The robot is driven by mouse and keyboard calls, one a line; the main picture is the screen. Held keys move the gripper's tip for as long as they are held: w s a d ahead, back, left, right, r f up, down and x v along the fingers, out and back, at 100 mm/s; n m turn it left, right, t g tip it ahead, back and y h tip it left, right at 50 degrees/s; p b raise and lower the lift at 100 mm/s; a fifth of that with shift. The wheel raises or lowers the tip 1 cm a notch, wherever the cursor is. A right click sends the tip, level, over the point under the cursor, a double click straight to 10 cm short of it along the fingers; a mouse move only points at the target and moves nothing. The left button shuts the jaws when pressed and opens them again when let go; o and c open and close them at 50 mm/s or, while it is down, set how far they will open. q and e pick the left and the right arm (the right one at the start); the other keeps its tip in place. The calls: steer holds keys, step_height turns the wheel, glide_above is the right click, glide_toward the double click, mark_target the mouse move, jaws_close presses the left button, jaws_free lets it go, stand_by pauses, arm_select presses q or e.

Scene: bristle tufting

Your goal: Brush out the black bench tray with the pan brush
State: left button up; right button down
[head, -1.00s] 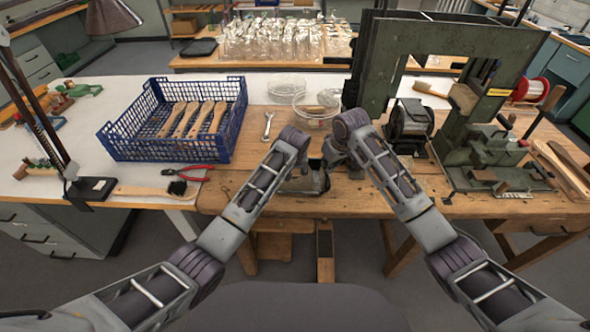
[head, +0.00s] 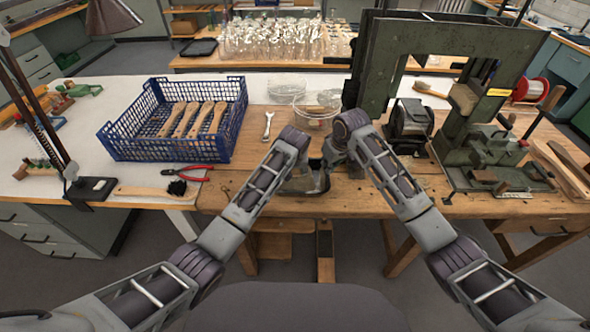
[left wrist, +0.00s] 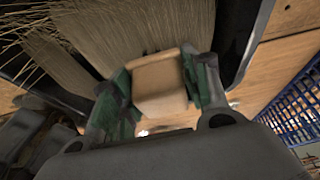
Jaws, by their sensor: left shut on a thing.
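My left gripper (left wrist: 162,88) has its green-padded fingers closed on both sides of the pan brush's pale wooden handle (left wrist: 160,78). The brush's long tan bristles (left wrist: 135,25) spread out beyond the fingers in the left wrist view. A dark wall, apparently of the black bench tray (left wrist: 238,35), runs beside the bristles. I cannot tell whether the bristles touch the tray floor. In the head view my two forearms meet over the bench front and hide most of the tray, the brush and both gripper tips. The right fingers cannot be made out.
A blue crate (head: 168,149) with wooden-handled brushes stands left; it edges into the left wrist view. Red pliers (head: 190,174), a black-tufted brush (head: 150,190) and a wrench (head: 268,125) lie nearby. Clear dishes (head: 315,107) are behind my wrists. A green press (head: 445,60) stands right.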

mark_target(295, 183)
steer(key=shift+f, duration=1.05)
stand_by(1.4)
arm_select(q)
steer(key=shift+f, duration=1)
stand_by(0.7)
steer(key=shift+s, duration=0.2)
steer(key=shift+s, duration=1.65)
steer(key=shift+w, duration=0.15)
steer(key=shift+w, duration=1.7)
